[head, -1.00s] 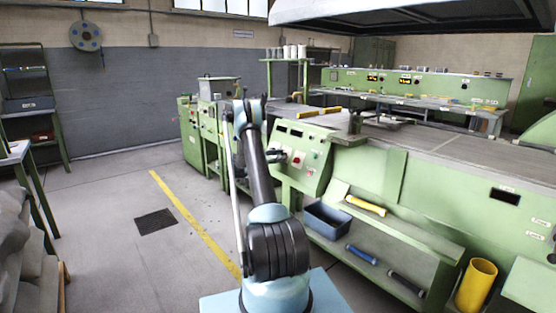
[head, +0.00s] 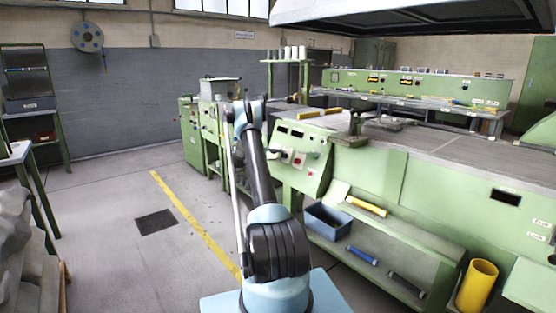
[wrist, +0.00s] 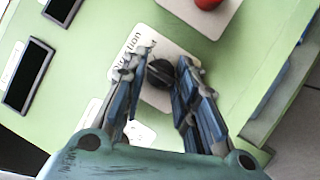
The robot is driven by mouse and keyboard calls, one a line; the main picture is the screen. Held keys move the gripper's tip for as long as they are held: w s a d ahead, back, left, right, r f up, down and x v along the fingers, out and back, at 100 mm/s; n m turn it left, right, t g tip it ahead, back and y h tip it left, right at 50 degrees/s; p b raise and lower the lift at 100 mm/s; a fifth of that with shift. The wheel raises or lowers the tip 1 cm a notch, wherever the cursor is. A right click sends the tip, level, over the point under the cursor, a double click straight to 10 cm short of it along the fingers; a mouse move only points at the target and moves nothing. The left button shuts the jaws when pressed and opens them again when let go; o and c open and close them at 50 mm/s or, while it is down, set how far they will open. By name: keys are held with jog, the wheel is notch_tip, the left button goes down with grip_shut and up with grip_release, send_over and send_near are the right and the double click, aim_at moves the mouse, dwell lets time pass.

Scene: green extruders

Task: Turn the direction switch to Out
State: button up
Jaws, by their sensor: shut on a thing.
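The direction switch (wrist: 160,73) is a round black knob on a pale label plate, with part of the word "Direction" readable beside it in the wrist view. My gripper (wrist: 163,70) is at the knob, with one blue-grey finger on each side, shut on it. The fingers and the plate's angle hide the position marks, so I cannot tell where the switch points. In the head view the green control panel (head: 312,165) stands just right of my arm, and the knob is too small to make out there.
A red button (wrist: 207,3) sits on another plate above the knob. Dark display windows (wrist: 27,76) are at the left of the panel. A blue bin (head: 327,222) and a yellow roll (head: 367,206) lie on the shelf below.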

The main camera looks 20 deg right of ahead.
jog(key=shift+w+d+r+m+g+y, duration=0.1)
jog(key=shift+m+y, duration=0.55)
jog(key=shift+m, duration=0.9)
jog(key=shift+s+d+r+m+g+y, duration=0.1)
jog(key=shift+m+y, duration=0.6)
jog(key=shift+m, duration=0.9)
jog(key=shift+w+r+m+g+y, duration=0.1)
jog(key=shift+m+y, duration=0.55)
jog(key=shift+m, duration=0.9)
jog(key=shift+a+f, duration=0.1)
jog(key=o, duration=1)
jog(key=v, duration=1.2)
jog(key=shift+w, duration=0.1)
